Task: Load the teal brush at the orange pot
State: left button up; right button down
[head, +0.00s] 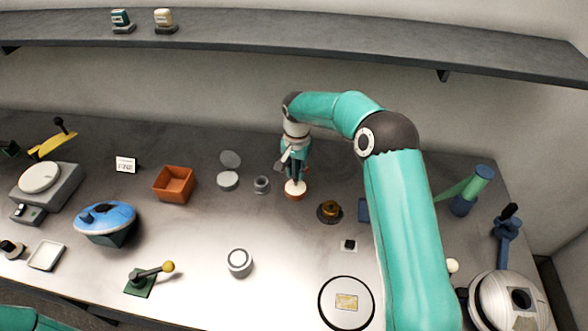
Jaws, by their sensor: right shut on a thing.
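A small round orange pot (301,195) with a pale top stands near the middle of the table. My right gripper (294,177) points down directly above it, its fingertips close to the pot's top. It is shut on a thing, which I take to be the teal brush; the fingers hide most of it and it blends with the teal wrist. I cannot tell whether the brush tip touches the paint. Only a teal part of my left arm shows at the bottom left corner; its gripper is out of view.
An orange square box (174,184), a grey lidded tin (228,181) and a small grey cup (261,185) stand left of the pot. A brass-topped dark piece (330,211) is close on its right. A white-topped cylinder (240,262) stands in front. A shelf (300,38) overhangs behind.

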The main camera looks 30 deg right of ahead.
jog(key=shift+f+b, duration=0.5)
dwell(2.1)
jog(key=shift+r, duration=0.15)
jog(key=shift+r+p, duration=2.1)
jog(key=shift+r, duration=1.3)
